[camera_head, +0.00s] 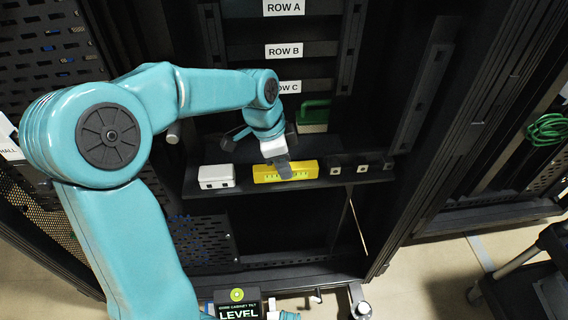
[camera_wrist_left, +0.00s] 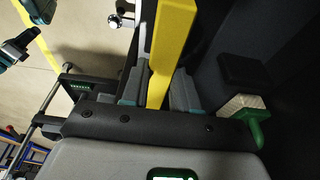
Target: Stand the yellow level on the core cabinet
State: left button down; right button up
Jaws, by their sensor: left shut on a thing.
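The yellow level (camera_head: 305,169) lies lengthwise along a black shelf in the open cabinet, or just above it; I cannot tell if it touches. My left gripper (camera_head: 284,168) reaches in from above and is shut on the level near its middle. In the left wrist view the level (camera_wrist_left: 172,40) runs between the two fingers (camera_wrist_left: 160,88). The core cabinet (camera_head: 262,228) is black, with row labels on its upper part.
A white box (camera_head: 217,176) stands on the shelf left of the level. Small white-faced blocks (camera_head: 362,169) sit to its right. A green-handled thing (camera_head: 314,113) is behind, close to my left wrist. Cabinet posts flank the opening. A dark cart (camera_head: 530,285) stands at the lower right.

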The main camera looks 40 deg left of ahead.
aim_at(271, 167)
pick_arm(q)
jog(key=shift+f, duration=0.1)
jog(key=c, duration=1.3)
grip_release()
jog(key=shift+f, duration=0.1)
jog(key=o, duration=0.5)
jog(key=shift+c, duration=0.2)
jog(key=shift+r, duration=0.35)
jog(key=p+v, duration=0.4)
jog(key=v, duration=0.7)
jog(key=shift+r, duration=0.3)
jog(key=shift+s+a, duration=0.1)
jog(key=shift+s, duration=0.1)
